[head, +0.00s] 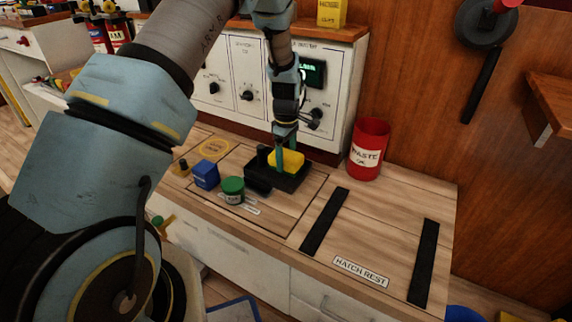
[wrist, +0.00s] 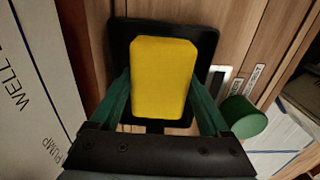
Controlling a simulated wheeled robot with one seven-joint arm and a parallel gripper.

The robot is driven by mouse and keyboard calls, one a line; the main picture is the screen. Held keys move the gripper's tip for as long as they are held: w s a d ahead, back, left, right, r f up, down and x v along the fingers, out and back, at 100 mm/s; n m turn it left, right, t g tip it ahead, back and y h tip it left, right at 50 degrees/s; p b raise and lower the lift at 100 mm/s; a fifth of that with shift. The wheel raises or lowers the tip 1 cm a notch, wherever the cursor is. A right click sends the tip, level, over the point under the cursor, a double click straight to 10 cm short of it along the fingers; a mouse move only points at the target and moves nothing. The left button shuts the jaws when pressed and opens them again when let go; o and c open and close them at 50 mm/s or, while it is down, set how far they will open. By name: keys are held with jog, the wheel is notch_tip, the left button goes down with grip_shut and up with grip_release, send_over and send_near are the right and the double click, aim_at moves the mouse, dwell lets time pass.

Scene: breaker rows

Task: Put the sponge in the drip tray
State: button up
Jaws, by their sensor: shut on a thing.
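The yellow sponge (head: 288,160) is at the black drip tray (head: 262,182) on the wooden counter. In the wrist view the sponge (wrist: 163,75) lies between the green fingers of my gripper (wrist: 162,100), with the tray (wrist: 206,44) beneath it. My gripper (head: 288,152) points down over the tray and is shut on the sponge. The sponge appears within the tray's outline; I cannot tell whether its underside touches the tray floor.
A green-lidded jar (head: 233,189) and a blue box (head: 205,174) stand left of the tray. A red waste can (head: 369,150) stands to the right. The white control panel (head: 243,75) rises behind. The counter between the black hatch rest strips (head: 325,220) is clear.

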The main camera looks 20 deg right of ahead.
aim_at(286, 154)
jog(key=shift+f, duration=1.25)
jog(key=shift+f, duration=0.15)
jog(key=o, duration=1.2)
jog(key=shift+c, duration=0.2)
notch_tip(286, 154, up, 12)
jog(key=shift+r+p, duration=0.2)
jog(key=shift+p, duration=0.55)
jog(key=a+r+m, duration=0.2)
jog(key=a+r, duration=0.2)
jog(key=a, duration=0.5)
jog(key=a+r+m, duration=0.1)
jog(key=a+r, duration=0.2)
jog(key=a, duration=0.5)
jog(key=s+a+r+m, duration=0.1)
jog(key=s+a+m, duration=0.2)
jog(key=s+a, duration=0.3)
jog(key=s+a+r+m+t, duration=0.1)
jog(key=s+a+r+m, duration=0.1)
jog(key=s+a, duration=0.4)
jog(key=a+m, duration=0.1)
jog(key=a, duration=0.2)
jog(key=shift+a+r+t, duration=0.3)
jog(key=shift+a, duration=0.05)
